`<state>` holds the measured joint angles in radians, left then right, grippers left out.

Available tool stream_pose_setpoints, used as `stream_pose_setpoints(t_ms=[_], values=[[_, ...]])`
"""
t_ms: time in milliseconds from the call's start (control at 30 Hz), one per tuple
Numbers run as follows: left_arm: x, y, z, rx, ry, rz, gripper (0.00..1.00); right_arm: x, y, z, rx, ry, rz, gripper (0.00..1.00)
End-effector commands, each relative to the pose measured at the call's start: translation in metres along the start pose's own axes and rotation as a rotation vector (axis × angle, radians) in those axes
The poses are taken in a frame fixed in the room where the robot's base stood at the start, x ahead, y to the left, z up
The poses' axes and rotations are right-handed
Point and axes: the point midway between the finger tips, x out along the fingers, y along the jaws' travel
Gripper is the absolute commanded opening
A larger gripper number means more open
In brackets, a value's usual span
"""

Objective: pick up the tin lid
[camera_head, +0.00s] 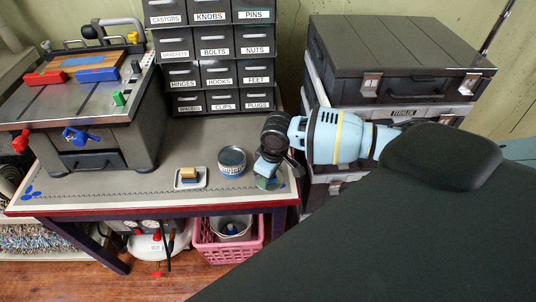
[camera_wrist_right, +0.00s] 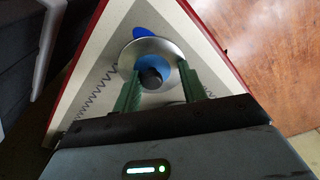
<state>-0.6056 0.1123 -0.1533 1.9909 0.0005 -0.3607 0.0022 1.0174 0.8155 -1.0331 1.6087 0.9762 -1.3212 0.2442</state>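The tin lid (camera_wrist_right: 132,58) shows in the right wrist view as a round silvery disc with a blue middle and a dark knob. It is over the pale table top near a corner. My right gripper (camera_wrist_right: 160,72) is open, its two green fingers on either side of the knob, with a visible gap at the right finger. In the head view my right gripper (camera_head: 266,181) is low at the table's right front corner and hides the lid. A round, labelled blue-grey tin (camera_head: 232,164) stands just left of it. My left gripper is not in view.
A small dish (camera_head: 190,185) with a tan block stands left of the tin. A drawer cabinet (camera_head: 213,60) is behind, and a metal-topped unit (camera_head: 75,95) stands at left. Dark stacked cases (camera_head: 390,50) rise at right. A pink basket (camera_head: 207,252) is under the table (camera_head: 130,193).

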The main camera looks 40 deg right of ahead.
Motion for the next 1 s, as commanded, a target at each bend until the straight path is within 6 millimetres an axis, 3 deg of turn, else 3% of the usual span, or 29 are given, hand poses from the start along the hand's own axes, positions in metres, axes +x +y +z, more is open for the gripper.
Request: stream_pose_setpoints(t_ms=[33, 300, 667, 967, 1000], values=[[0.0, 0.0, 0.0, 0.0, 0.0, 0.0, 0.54, 0.002, 0.0, 0.002, 0.0, -0.005, 0.0, 0.32], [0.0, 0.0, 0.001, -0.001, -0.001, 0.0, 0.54, 0.003, -0.001, 0.003, -0.001, -0.007, -0.001, 0.01], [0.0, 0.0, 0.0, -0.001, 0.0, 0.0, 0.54, 0.0, -0.002, 0.003, -0.001, -0.009, -0.003, 0.0], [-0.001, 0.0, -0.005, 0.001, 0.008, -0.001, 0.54, -0.037, -0.001, -0.004, 0.0, -0.001, -0.001, 0.0], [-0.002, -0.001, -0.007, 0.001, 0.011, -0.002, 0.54, -0.036, -0.005, 0.006, -0.002, -0.006, -0.002, 0.0]])
